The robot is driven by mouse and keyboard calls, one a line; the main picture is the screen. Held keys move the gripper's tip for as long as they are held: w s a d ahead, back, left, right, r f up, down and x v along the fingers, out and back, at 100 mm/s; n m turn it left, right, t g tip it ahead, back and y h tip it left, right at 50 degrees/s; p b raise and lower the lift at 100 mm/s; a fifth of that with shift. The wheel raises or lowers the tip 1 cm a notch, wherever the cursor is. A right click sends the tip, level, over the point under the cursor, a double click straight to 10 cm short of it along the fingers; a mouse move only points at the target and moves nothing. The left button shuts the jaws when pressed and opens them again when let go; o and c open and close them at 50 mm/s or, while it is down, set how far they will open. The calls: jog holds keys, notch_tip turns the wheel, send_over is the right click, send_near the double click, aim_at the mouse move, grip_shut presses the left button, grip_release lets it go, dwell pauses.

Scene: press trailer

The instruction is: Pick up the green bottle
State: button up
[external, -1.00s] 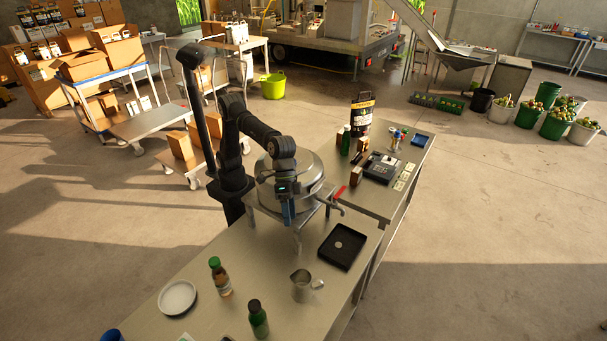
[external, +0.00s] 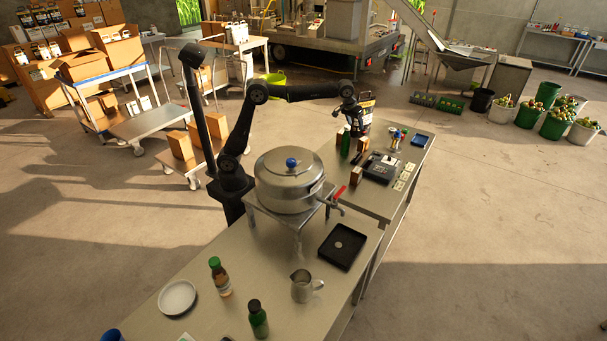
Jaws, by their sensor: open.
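A slim green bottle (external: 345,145) stands upright near the back left of the far table. Another green bottle (external: 258,320), with a black cap, stands at the front edge of the near table. My gripper (external: 351,122) is open and empty, pointing down. It appears just above the slim green bottle, beside the black container with a yellow label (external: 365,108). Whether it touches the bottle I cannot tell; the fingers are small and dark here.
Brown boxes (external: 356,176) and a black scale-like device (external: 382,167) stand close to the slim bottle. A large steel pot (external: 289,180) sits on a stand between the tables. A brown bottle with a green cap (external: 220,277), a plate (external: 177,297) and a steel jug (external: 302,286) are on the near table.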

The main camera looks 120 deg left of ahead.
jog(key=n+g, duration=0.2)
send_near(347, 127)
jog(key=shift+y, duration=0.3)
jog(key=x, duration=0.7)
jog(key=shift+w+d+f, duration=0.1)
jog(key=shift+f, duration=0.2)
jog(key=shift+s+a+x, duration=0.1)
jog(key=shift+s+x, duration=0.05)
jog(key=shift+x, duration=1.3)
jog(key=shift+s+a+x, duration=0.1)
jog(key=shift+x, duration=1.4)
jog(key=shift+r, duration=0.15)
jog(key=shift+c, duration=0.4)
grip_shut()
